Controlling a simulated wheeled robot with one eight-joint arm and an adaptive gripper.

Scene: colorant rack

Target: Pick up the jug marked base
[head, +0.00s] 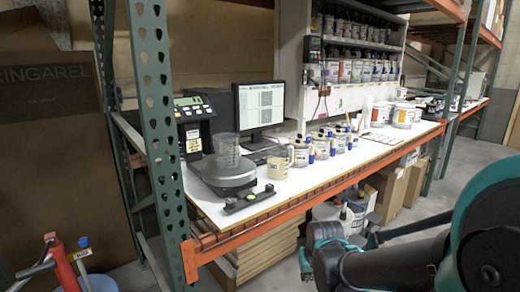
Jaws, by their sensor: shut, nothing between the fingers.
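A small cream jug (277,162) with a handle stands upright on the white worktop (222,213), right of the scale. Its marking is too small to read, so I cannot tell for sure that it says base. A clear beaker (226,149) stands on the dark scale (222,175) to its left. My gripper (350,243) is low in the middle right of the head view, dark and partly hidden by my own arm. It is shut and empty, in front of and below the worktop edge, apart from the jug.
Several tins (321,143) with blue parts stand right of the jug. A black bar-shaped object (248,200) lies near the front edge. The orange beam (300,210) and green rack post (160,130) bound the worktop. A monitor (259,106) and colorant shelves (352,62) stand behind.

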